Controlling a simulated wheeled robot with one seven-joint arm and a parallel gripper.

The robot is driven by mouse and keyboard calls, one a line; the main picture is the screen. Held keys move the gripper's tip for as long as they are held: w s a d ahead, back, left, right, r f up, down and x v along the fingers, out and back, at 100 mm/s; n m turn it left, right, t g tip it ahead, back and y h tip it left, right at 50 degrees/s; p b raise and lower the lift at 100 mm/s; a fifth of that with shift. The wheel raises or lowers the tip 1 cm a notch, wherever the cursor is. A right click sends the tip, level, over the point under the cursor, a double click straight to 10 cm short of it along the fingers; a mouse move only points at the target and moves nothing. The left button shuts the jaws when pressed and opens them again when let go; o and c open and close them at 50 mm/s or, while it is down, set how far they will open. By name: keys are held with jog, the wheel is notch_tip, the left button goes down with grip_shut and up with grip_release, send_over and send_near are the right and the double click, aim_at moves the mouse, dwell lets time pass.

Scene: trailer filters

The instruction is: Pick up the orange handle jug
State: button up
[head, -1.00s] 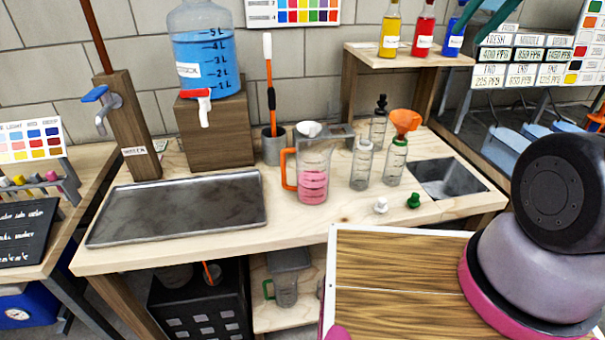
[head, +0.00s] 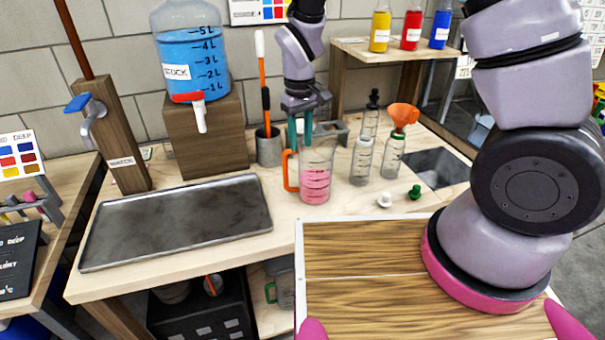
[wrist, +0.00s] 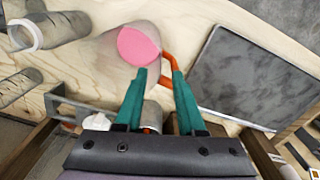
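The orange handle jug (head: 317,178) stands upright on the wooden bench, clear-walled with pink liquid in its lower part. Its orange handle (head: 288,172) is on its left side. My gripper (head: 299,148) is above the handle side of the jug, teal fingers pointing down. In the wrist view the gripper (wrist: 158,72) is open, its fingertips apart. One tip is at the jug wall beside the pink liquid (wrist: 138,44); the other is by the orange handle (wrist: 170,64). Whether they touch the jug cannot be told.
A metal tray (head: 178,222) lies left of the jug. A grey cup (head: 268,150) with a brush stands behind it. Bottles (head: 361,160) stand close on the right, one with an orange funnel (head: 404,115). White and green stoppers (head: 415,192) lie in front.

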send_over(301, 183)
notch_tip(301, 183, down, 6)
jog(key=shift+f, duration=2.5)
grip_shut()
